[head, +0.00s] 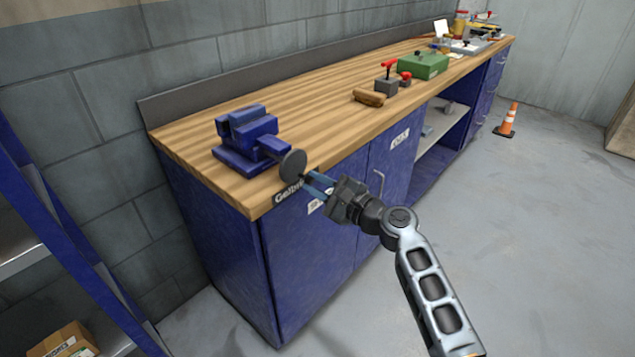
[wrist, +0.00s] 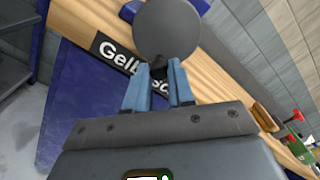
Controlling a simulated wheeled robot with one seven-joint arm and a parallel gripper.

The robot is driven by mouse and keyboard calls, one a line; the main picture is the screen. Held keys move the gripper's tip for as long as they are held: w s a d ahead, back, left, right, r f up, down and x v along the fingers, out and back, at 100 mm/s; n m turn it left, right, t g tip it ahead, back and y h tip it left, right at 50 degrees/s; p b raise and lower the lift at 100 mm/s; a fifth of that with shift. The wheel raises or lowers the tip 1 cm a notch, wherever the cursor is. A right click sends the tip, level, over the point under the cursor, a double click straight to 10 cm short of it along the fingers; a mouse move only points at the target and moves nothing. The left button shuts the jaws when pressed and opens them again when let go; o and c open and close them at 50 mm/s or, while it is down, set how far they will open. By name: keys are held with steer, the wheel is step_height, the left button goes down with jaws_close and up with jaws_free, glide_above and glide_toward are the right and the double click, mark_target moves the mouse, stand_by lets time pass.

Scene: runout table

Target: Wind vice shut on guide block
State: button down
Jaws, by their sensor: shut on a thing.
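The blue vice (head: 247,138) stands on the near left end of the wooden workbench. A dark round handwheel (head: 292,165) sticks out from its front past the bench edge; it also shows large in the wrist view (wrist: 167,32). My gripper (head: 318,184) is at the handwheel's lower right edge. In the wrist view its blue fingers (wrist: 158,82) are shut on a small dark part, seemingly the handwheel's grip, below the disc. I cannot make out a guide block between the vice jaws.
The workbench (head: 190,135) has blue cabinets below, and a label on its front edge. A brown wooden piece (head: 369,97), a grey block with a red handle (head: 387,84) and a green box (head: 422,66) lie farther along. An orange cone (head: 507,121) stands on the floor.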

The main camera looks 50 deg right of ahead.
steer(key=shift+w+a+r+m+p, duration=0.1)
steer(key=shift+a+r+m+p, duration=0.2)
steer(key=shift+m+p, duration=0.5)
steer(key=shift+a+f+m+p, duration=0.2)
steer(key=shift+f+m+p, duration=0.15)
steer(key=shift+m, duration=0.45)
steer(key=shift+r, duration=0.1)
